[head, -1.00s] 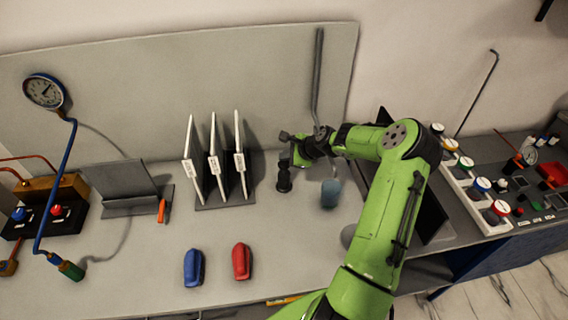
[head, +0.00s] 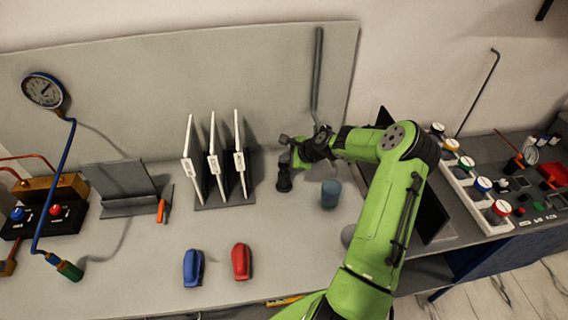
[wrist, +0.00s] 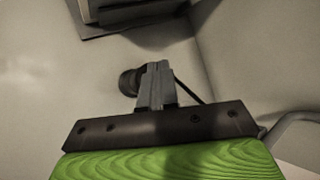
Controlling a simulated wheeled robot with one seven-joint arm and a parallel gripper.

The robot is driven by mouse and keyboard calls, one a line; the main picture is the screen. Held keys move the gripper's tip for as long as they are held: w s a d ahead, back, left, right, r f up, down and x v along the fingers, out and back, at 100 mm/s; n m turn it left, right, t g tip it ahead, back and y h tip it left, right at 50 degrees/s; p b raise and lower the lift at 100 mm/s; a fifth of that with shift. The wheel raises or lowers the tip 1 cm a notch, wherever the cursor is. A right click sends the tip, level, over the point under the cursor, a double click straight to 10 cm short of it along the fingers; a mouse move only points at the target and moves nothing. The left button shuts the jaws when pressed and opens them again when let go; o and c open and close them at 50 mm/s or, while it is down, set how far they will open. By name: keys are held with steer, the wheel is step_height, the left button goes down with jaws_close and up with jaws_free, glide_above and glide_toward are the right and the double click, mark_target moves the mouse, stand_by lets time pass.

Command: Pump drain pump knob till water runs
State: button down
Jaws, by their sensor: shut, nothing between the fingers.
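A dark round knob (head: 284,183), which looks like the pump knob, stands on the bench right of the card rack. It also shows in the wrist view (wrist: 129,82), partly hidden behind my fingers. My gripper (head: 285,164) points down at the knob from above; its fingers are small and dark in the head view. In the wrist view my gripper (wrist: 157,68) is shut and empty, its fingertips close beside or over the knob. I cannot tell whether they touch. I see no running water.
A rack (head: 222,203) with three white cards stands left of my gripper. A dark upright pipe (head: 317,75) rises behind it. Blue (head: 193,267) and red (head: 241,261) objects lie in front. A gauge (head: 43,91) stands far left. The front middle of the bench is mostly clear.

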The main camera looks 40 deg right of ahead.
mark_target(286, 165)
steer(key=shift+f+b, duration=0.55)
steer(key=shift+f, duration=0.5)
stand_by(0.5)
stand_by(0.4)
steer(key=shift+r+p, duration=1.5)
steer(key=shift+r, duration=0.2)
steer(key=shift+r, duration=0.15)
step_height(286, 165, up, 5)
steer(key=p, duration=0.4)
stand_by(1.0)
